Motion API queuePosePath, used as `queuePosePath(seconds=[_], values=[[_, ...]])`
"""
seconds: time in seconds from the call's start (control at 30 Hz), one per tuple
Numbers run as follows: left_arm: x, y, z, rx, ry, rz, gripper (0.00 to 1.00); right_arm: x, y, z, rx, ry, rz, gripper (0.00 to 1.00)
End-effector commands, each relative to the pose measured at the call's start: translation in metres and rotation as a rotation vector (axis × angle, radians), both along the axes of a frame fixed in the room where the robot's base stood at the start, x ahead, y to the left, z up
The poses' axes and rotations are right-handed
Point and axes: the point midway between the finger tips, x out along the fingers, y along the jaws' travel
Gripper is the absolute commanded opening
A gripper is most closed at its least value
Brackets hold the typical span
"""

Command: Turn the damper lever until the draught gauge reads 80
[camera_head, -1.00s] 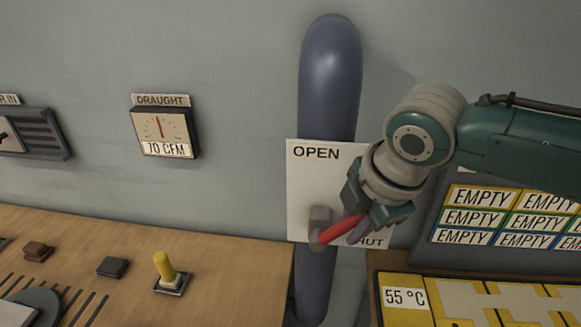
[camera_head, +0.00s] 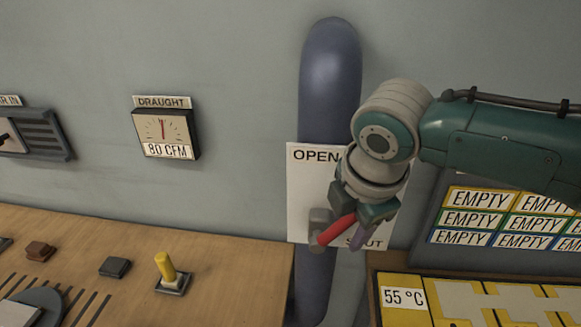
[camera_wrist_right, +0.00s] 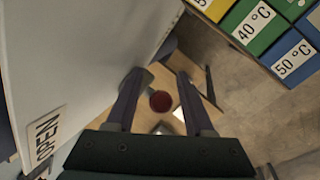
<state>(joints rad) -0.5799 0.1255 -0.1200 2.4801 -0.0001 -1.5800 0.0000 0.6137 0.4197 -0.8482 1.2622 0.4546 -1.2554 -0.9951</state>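The draught gauge (camera_head: 164,132) hangs on the wall at left in the head view. Its readout shows 80 CFM and its red needle stands nearly upright. The red damper lever (camera_head: 335,233) sits on a grey pivot on a white plate (camera_head: 305,188) marked OPEN above and SHUT below. It slants up to the right. My right gripper (camera_wrist_right: 162,82) is at the lever. In the right wrist view its fingers are apart, with the lever's round red end (camera_wrist_right: 160,101) between them and gaps showing on both sides. My left gripper is out of view.
A blue-grey pipe (camera_head: 330,80) runs behind the plate. A wooden desk (camera_head: 225,270) with a yellow switch (camera_head: 165,267) lies at lower left. A yellow tray marked 55 °C (camera_head: 450,310) and a rack of EMPTY labels (camera_head: 478,197) are at right.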

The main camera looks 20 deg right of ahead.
Motion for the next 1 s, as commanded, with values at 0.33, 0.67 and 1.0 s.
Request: queuePosePath(seconds=[0.33,0.67,1.0], values=[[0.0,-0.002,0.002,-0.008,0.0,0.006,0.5,-0.001,0.0,0.007,0.001,-0.002,0.001,0.53],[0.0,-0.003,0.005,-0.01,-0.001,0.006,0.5,-0.018,0.006,0.059,0.001,-0.005,0.003,0.53],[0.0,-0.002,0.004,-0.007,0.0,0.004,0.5,-0.031,0.009,0.093,-0.001,-0.001,0.0,0.53]])
